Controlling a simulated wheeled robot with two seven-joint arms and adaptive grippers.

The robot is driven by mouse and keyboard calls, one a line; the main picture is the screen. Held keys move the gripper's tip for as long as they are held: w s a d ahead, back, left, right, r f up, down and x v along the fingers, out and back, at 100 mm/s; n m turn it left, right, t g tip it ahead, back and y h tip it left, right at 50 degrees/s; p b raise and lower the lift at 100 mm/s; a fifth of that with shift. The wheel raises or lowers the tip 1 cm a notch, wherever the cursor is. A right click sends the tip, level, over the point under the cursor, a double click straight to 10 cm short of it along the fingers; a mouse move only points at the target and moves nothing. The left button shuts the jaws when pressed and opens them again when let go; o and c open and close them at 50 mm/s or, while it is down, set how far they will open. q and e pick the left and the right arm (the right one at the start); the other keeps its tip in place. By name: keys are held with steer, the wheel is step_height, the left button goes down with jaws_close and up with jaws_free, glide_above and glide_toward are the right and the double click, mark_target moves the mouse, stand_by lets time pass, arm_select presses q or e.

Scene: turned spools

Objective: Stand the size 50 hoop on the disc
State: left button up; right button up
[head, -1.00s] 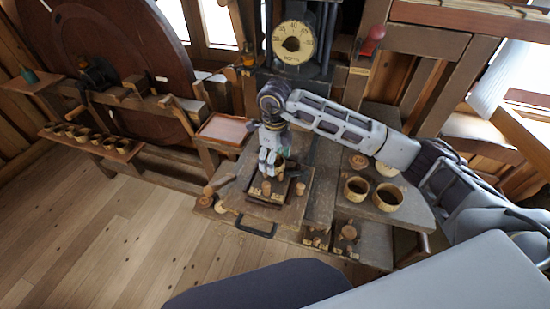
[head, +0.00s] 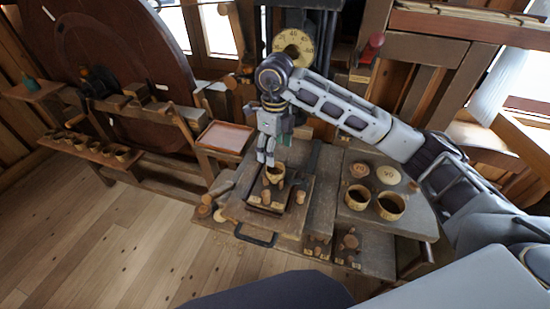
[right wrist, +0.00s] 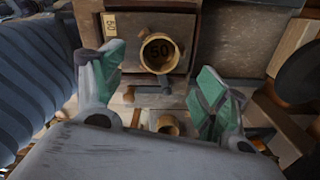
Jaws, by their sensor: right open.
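The size 50 hoop (head: 275,174), a small pale wooden ring, stands upright on the dark square fixture (head: 264,197) on the bench. My right gripper (head: 266,158) is just above the hoop. In the right wrist view its green-padded fingers (right wrist: 161,60) are spread wide, apart from the hoop, with nothing held. My left gripper is not in view.
Two larger hoops (head: 358,197) (head: 390,206) and two round numbered discs (head: 388,174) (head: 359,170) lie on the bench's right side. A pink tray (head: 226,137) is at the left. A shelf of small cups (head: 92,146) stands further left. A dial (head: 294,46) stands behind.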

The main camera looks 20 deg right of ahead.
steer(key=shift+r+b, duration=0.3)
steer(key=shift+r, duration=2.15)
steer(key=shift+s, duration=0.1)
